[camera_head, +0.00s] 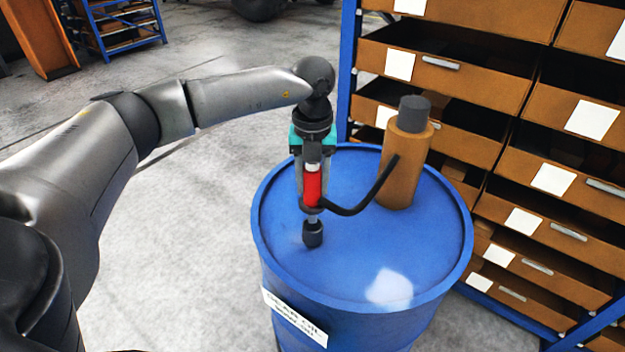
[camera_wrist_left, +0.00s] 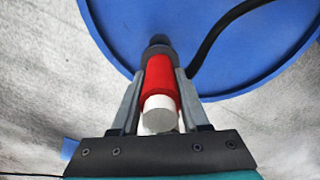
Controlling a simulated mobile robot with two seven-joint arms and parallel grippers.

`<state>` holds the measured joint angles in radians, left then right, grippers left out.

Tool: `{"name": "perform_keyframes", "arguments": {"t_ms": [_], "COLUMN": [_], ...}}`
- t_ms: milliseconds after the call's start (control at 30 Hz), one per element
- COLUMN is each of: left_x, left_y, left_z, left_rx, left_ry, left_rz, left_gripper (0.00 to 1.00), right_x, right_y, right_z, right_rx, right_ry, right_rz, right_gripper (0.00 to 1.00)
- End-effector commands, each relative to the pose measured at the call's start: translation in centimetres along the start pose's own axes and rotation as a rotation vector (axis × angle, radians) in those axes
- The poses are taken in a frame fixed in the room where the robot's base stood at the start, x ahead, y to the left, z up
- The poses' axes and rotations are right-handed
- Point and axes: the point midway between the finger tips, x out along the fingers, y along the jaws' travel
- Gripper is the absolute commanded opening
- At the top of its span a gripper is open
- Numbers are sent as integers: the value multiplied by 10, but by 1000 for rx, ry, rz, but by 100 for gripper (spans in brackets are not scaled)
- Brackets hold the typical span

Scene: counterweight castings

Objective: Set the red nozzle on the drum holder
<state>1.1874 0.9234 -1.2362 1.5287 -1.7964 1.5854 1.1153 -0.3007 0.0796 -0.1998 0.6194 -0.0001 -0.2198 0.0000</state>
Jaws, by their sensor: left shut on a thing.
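My left gripper (camera_head: 312,200) is shut on the red nozzle (camera_head: 313,185) and holds it roughly upright above the near left part of the drum top. In the left wrist view the gripper (camera_wrist_left: 160,80) has one finger on each side of the red nozzle (camera_wrist_left: 158,75), whose pale end (camera_wrist_left: 160,115) faces the camera. A small dark cylinder, seemingly the drum holder (camera_head: 312,235), stands at the nozzle's lower end. A thin grey spout runs down to it; I cannot tell whether the spout sits inside. My right gripper is out of view.
The blue drum (camera_head: 345,285) carries a brown cylinder (camera_head: 405,165) with a dark cap at its back right. A black hose (camera_head: 370,195) runs from near the nozzle to this cylinder. A rack of brown bins (camera_head: 450,65) stands close behind and right. Floor at left is clear.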

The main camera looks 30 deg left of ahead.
Motion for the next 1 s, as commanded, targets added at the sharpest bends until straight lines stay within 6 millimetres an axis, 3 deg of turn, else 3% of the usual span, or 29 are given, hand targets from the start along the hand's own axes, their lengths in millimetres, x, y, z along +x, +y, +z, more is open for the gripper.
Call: {"name": "perform_keyframes", "arguments": {"t_ms": [1000], "left_x": [18], "left_y": [-1], "left_z": [1], "left_rx": [0], "left_ry": [-3], "left_rz": [-3], "left_gripper": [0], "right_x": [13], "right_y": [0], "right_z": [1], "right_rx": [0], "right_ry": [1], "right_rz": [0], "right_gripper": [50]}}
